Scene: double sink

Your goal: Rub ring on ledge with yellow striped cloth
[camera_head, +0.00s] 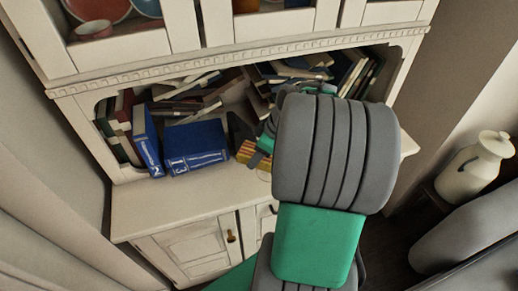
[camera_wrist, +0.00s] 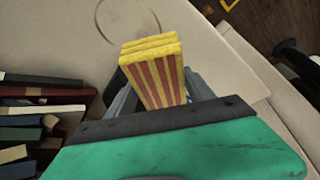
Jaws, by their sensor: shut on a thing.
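The yellow striped cloth (camera_wrist: 155,75), a folded yellow and red block, is held in my gripper (camera_wrist: 160,95). The gripper is shut on it, with a grey finger on each side. The ring (camera_wrist: 125,22) is a thin dark round mark on the pale ledge (camera_wrist: 205,30), at the top of the wrist view and partly cut off. The cloth is beyond my fingertips and appears apart from the ring; I cannot tell its height above the ledge. In the head view the cloth (camera_head: 247,152) shows partly, left of my arm, over the cabinet's ledge (camera_head: 165,205).
Blue books (camera_head: 197,147) and piled books (camera_head: 190,95) fill the shelf behind the ledge. In the wrist view, books (camera_wrist: 40,108) lie close left of my gripper. The ledge's left part is clear. A white jug (camera_head: 478,165) stands at the right.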

